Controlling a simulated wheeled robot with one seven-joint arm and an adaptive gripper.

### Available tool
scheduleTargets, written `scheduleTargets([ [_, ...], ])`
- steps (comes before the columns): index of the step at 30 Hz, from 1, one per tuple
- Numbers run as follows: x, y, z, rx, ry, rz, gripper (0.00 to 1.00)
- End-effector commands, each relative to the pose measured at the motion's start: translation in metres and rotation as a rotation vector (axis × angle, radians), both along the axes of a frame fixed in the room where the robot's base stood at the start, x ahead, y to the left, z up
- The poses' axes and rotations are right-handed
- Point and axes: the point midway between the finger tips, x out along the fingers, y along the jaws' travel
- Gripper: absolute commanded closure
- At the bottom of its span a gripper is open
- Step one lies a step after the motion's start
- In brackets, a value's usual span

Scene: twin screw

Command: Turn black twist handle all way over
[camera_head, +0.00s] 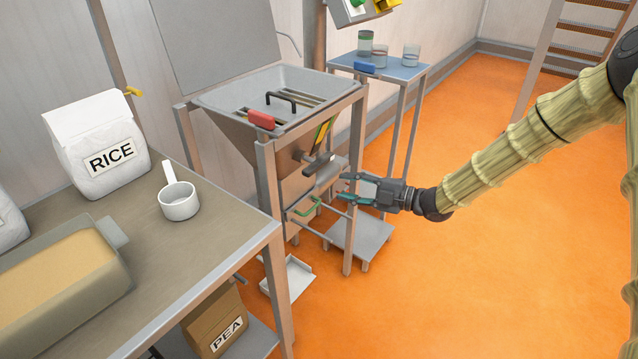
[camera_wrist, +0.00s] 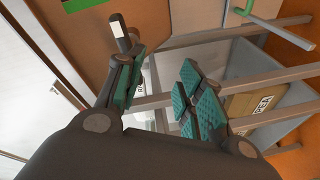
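The black twist handle (camera_head: 319,164) is a short dark bar on the front of the hopper stand, below the hopper. In the wrist view, a dark bar with a pale end, which looks like this handle (camera_wrist: 121,38), shows just beyond the left finger. My gripper (camera_head: 346,187) is to the right of the handle and slightly lower in the head view. Its teal-padded fingers are apart, with nothing between them; the gap also shows in the wrist view (camera_wrist: 161,72). I cannot tell whether the left finger touches the handle.
A green handle (camera_head: 308,206) sits below the black one. The metal hopper (camera_head: 230,104) has a red grip (camera_head: 261,119) and a black bar handle (camera_head: 281,96) on top. Metal stand legs (camera_head: 355,222) are close to my gripper. Orange floor (camera_head: 480,270) is clear to the right.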

Motion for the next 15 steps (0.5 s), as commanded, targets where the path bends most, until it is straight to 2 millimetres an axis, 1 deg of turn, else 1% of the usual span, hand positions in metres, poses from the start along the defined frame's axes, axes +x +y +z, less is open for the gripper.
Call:
scheduleTargets([
  [1,0.008,-0.004,0.0,-0.008,-0.092,0.033,0.62],
  [6,0.018,-0.015,0.025,-0.047,-0.333,0.13,0.62],
  [9,0.02,-0.019,0.033,-0.063,-0.417,0.164,0.62],
  [12,0.021,-0.021,0.039,-0.073,-0.464,0.182,0.62],
  [15,0.022,-0.017,0.041,-0.076,-0.477,0.19,0.62],
])
